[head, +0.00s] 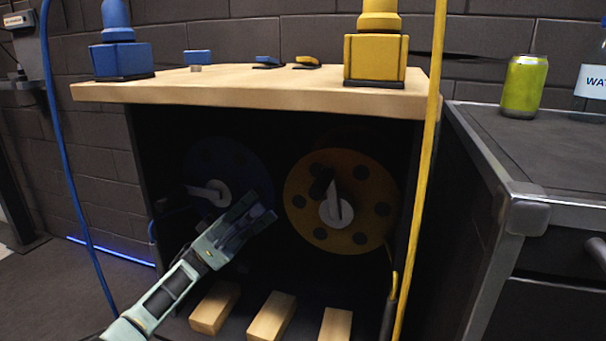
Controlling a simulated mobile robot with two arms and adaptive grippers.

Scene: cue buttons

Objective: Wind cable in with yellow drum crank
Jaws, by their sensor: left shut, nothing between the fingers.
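The yellow drum (347,234) is a disc with dark round holes inside the dark cabinet, at the right. Its crank (337,205) has a pale hub and arm, with a dark handle (321,184) at the upper left of the hub. A yellow cable (424,150) runs upright along the cabinet's right front edge. My left gripper (268,208) is shut and empty, in front of the gap between the two drums, left of the yellow drum and apart from its crank handle as far as I can tell. My right gripper is not in view.
A blue drum (229,165) with its own crank (212,192) sits left, partly behind my gripper. The wooden top (230,93) bears a blue block (120,60) and a yellow block (375,58). Wooden slats (271,316) lie below. A metal-edged cabinet (500,200) stands at right.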

